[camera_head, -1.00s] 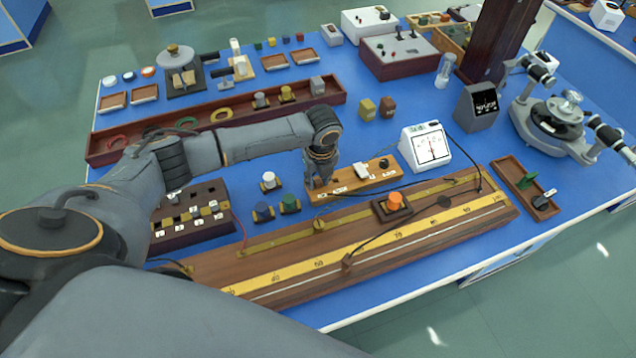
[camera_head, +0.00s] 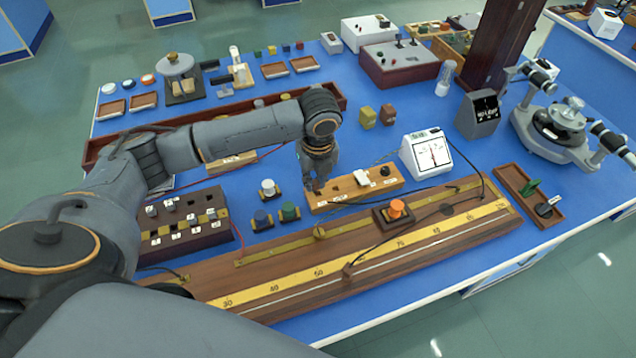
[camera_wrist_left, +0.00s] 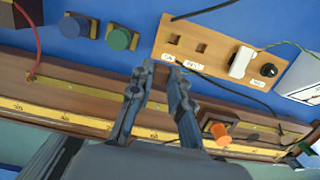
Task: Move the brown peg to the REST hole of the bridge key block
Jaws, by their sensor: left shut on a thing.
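The bridge key block (camera_head: 383,186) is a light wooden bar on the bench, with a white key, a black knob and white labels. In the left wrist view, the key block (camera_wrist_left: 220,60) shows two dark square holes near its left part, both looking empty. My left gripper (camera_head: 318,186) points down above the block's left end in the head view. In the wrist view, the left gripper's (camera_wrist_left: 160,66) fingertips are close together, just short of the labels. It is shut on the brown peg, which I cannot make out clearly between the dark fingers. My right gripper is out of view.
A long slide-wire board (camera_head: 330,270) with an orange-knobbed slider (camera_head: 396,208) lies in front. White, blue and green knobs (camera_head: 289,211) stand left of the block. A white meter (camera_head: 426,153) stands right. A plug box (camera_head: 180,228) sits far left. Wires cross the board.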

